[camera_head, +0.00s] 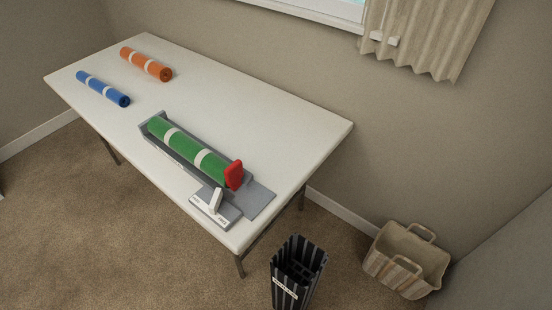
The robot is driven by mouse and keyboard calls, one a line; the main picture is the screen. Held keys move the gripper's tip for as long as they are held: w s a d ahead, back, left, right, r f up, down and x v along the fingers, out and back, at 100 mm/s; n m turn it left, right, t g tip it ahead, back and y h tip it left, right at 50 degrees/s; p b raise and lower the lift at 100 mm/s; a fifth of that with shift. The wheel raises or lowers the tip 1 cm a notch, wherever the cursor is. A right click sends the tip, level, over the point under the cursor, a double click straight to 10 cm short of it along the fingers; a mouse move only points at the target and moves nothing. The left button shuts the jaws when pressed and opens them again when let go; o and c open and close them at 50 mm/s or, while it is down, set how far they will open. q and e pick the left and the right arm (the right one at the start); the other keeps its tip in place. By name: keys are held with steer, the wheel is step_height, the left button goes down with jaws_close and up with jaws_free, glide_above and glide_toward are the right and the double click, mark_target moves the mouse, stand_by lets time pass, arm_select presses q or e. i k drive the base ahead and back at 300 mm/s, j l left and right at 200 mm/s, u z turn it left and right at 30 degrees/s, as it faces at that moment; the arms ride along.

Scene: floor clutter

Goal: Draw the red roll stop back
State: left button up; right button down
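The red roll stop (234,175) stands upright at the right end of a grey trough (185,164) on the white table. A green roll (185,146) with pale bands lies in the trough, its right end against or very close to the stop. A flat grey plate (258,197) extends to the right beyond the stop. A white lever (215,201) stands on a small labelled base (206,213) at the trough's front right; the label text is too small to read. Neither of my grippers is in view.
An orange roll (146,64) and a blue roll (102,88) lie at the table's far left. The table (262,111) is clear behind the trough.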

mark_target(233, 174)
steer(key=i+j+z, duration=0.15)
steer(key=j+z, duration=0.7)
steer(key=j, duration=0.15)
steer(key=j+z, duration=0.45)
steer(key=k+j+z, duration=0.15)
steer(key=j+z, duration=0.25)
steer(key=j, duration=0.2)
